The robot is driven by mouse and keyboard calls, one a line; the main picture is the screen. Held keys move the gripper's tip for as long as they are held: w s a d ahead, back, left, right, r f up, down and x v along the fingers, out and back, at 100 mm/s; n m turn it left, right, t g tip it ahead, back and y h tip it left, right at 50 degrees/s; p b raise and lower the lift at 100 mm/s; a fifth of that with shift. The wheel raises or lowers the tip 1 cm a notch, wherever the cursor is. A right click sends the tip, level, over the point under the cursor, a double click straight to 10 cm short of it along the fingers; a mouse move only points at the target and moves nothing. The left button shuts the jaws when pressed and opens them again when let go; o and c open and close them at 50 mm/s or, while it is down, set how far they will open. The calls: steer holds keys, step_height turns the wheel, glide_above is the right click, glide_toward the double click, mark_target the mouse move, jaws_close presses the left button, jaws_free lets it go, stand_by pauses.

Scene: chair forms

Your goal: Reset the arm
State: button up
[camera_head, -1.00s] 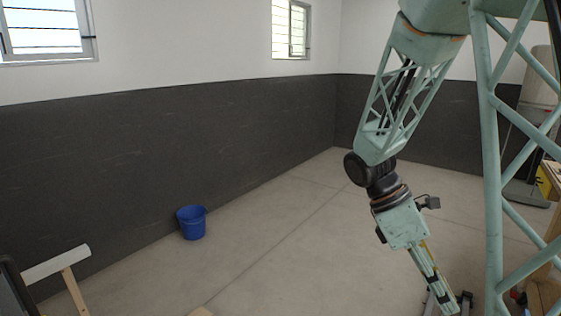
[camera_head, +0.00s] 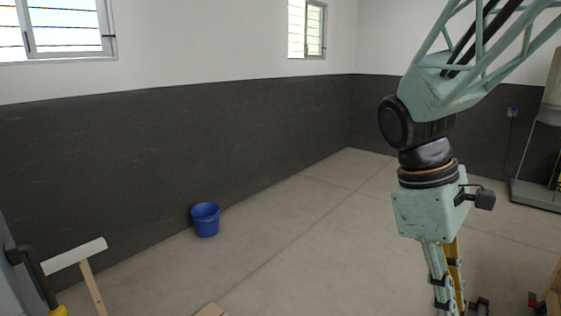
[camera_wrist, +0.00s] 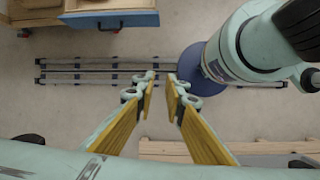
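My gripper (camera_head: 446,308) hangs down at the lower right of the head view, its fingers running to the bottom edge of the picture. The wrist above it points nearly straight down. In the wrist view my gripper (camera_wrist: 161,80) shows two yellow-padded fingers with a clear gap between the tips. It is open, with nothing between the fingers. Floor and the rail lie below it.
A blue bucket (camera_head: 205,219) stands on the floor by the dark wall. A white-topped wooden piece (camera_head: 75,257) is at lower left. In the wrist view, a blue drawer front (camera_wrist: 112,20) is at top and wooden boards (camera_wrist: 255,149) lie at lower right. The middle floor is clear.

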steer(key=s+a+r+m+t+y, duration=0.1)
steer(key=s+a+r+m+t, duration=0.2)
steer(key=s+a, duration=0.2)
steer(key=s+a+r+m+t+y+b, duration=0.1)
steer(key=s+a+r+m+t+y, duration=0.1)
steer(key=a, duration=0.5)
steer(key=shift+s+a+r+m+t, duration=0.25)
steer(key=shift+s+r+m+t, duration=0.55)
steer(key=shift+s+r+m, duration=0.45)
